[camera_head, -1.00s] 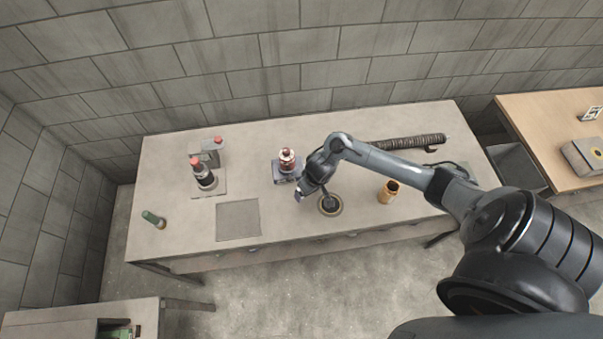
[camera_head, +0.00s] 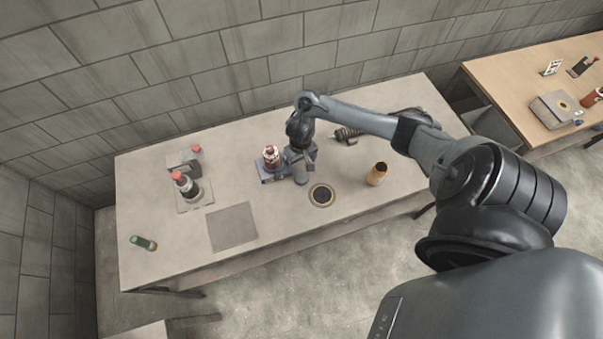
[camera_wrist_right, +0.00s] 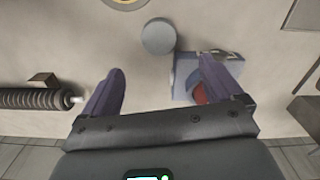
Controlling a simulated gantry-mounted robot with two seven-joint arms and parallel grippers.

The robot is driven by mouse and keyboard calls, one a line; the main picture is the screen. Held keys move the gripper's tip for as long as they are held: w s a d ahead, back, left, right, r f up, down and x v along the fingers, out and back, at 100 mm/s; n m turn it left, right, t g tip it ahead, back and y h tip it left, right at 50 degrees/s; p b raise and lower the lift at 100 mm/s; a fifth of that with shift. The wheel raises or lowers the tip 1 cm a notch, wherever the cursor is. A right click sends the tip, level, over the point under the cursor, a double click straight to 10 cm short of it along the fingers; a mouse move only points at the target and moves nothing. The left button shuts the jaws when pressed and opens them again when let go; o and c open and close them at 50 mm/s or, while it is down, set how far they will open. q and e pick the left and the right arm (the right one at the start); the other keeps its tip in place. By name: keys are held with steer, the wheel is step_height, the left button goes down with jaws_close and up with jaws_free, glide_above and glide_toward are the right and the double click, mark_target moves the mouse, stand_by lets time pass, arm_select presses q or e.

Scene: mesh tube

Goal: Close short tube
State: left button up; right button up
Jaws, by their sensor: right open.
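In the head view, an amber tube (camera_head: 377,174) with an open top stands at the table's right; I cannot tell if it is the short tube. A grey cylinder (camera_head: 301,173) stands below my right gripper (camera_head: 298,158), beside a boxy device (camera_head: 268,173) with a red-topped pot. In the right wrist view, the cylinder's round grey top (camera_wrist_right: 158,36) lies just beyond my right gripper (camera_wrist_right: 162,64), whose purple fingers are apart and empty. The device (camera_wrist_right: 185,72) is partly behind the right-hand finger. A dark disc with a tan ring (camera_head: 321,195) lies nearer the front edge. My left gripper is not in view.
A wooden table (camera_head: 520,85) stands at right.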

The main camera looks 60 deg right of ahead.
mark_target(302, 176)
step_height(302, 176, down, 4)
steer(key=shift+r+b, duration=0.2)
steer(key=shift+b, duration=0.2)
steer(key=shift+f, duration=0.25)
steer(key=f, duration=0.1)
steer(key=f+b, duration=0.1)
steer(key=f, duration=0.2)
steer(key=shift+s+a+f, duration=0.15)
steer(key=shift+s, duration=0.1)
steer(key=shift+f+b, duration=0.3)
steer(key=shift+f, duration=0.15)
steer(key=c, duration=1.1)
